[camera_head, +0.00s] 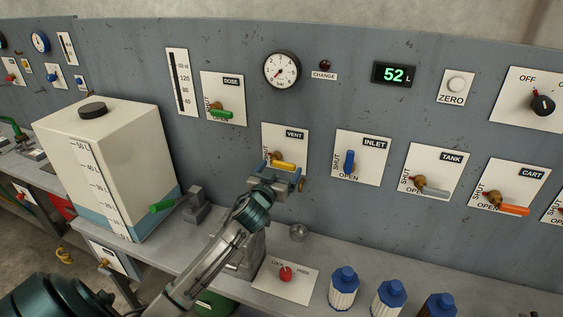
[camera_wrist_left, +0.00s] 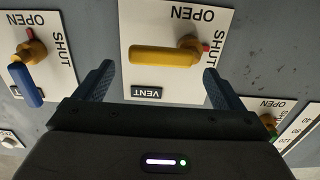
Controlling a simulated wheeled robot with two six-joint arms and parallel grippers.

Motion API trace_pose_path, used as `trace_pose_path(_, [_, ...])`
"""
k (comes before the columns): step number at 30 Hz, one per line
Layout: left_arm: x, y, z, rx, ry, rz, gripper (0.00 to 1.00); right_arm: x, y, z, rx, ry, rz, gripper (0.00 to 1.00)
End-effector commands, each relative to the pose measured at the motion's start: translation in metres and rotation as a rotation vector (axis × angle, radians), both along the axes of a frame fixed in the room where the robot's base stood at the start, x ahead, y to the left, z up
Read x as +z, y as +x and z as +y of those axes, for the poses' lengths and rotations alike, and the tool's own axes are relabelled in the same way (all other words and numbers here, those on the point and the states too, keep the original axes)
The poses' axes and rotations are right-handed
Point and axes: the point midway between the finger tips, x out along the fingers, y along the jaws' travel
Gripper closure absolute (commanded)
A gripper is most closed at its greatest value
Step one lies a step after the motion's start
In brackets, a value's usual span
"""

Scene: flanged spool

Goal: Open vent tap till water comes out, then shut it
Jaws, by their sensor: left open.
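The vent tap's yellow handle (camera_head: 283,165) is on the white VENT plate (camera_head: 290,134) on the grey panel. The handle lies level, with its free end to the right in the head view. It also shows in the left wrist view (camera_wrist_left: 163,57), which is upside down; a small red tip at its brass hub is on the SHUT side. My left gripper (camera_head: 277,176) is open in front of the plate; in the left wrist view its fingers (camera_wrist_left: 158,78) are apart, either side of the handle's lower area. I cannot tell whether they touch it. My right gripper is not in view.
The blue INLET handle (camera_head: 349,162) is right of the vent, the green DOSE handle (camera_head: 221,114) upper left. A white tank (camera_head: 120,155) stands left. A display (camera_head: 394,74) reads 52 L. Blue-capped bottles (camera_head: 343,287) stand on the ledge by a red knob (camera_head: 285,273).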

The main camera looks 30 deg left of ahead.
Motion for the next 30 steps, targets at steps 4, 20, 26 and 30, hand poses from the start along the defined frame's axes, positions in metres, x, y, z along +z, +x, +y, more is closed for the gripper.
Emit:
trace_pose_path(4, [0.001, 0.014, 0.003, 0.0, -0.001, 0.0, 0.1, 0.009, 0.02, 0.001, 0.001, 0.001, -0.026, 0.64])
trace_pose_path(20, [-0.001, 0.019, 0.005, 0.0, 0.0, 0.001, 0.39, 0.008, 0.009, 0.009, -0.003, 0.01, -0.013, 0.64])
trace_pose_path(26, [-0.001, 0.019, 0.005, 0.0, 0.0, 0.001, 0.73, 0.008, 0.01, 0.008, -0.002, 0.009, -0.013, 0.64])
trace_pose_path(30, [-0.001, 0.021, 0.005, 0.0, -0.007, -0.002, 0.73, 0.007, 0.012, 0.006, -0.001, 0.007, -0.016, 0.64])
